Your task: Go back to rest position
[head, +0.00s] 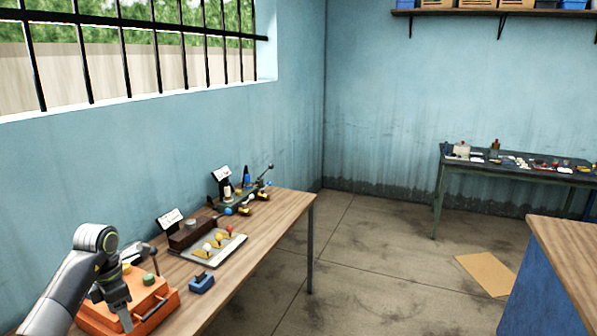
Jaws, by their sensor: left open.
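My left gripper (124,318) is at the lower left of the head view, its arm coming in from the left edge. It points down in front of an orange box (165,303) on the wooden table (262,222). The jaws are open, and nothing shows between them. I cannot tell whether the gripper touches the box. The gripper and arm hide part of the box. My right gripper is not in view.
On the table stand a small blue block (201,283), a pale tray (207,247) with small colored items, and a dark wooden box (190,233). A green-topped bench (520,172) is far right. A wooden-topped blue counter (565,250) stands right. Cardboard (486,273) lies on the open floor.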

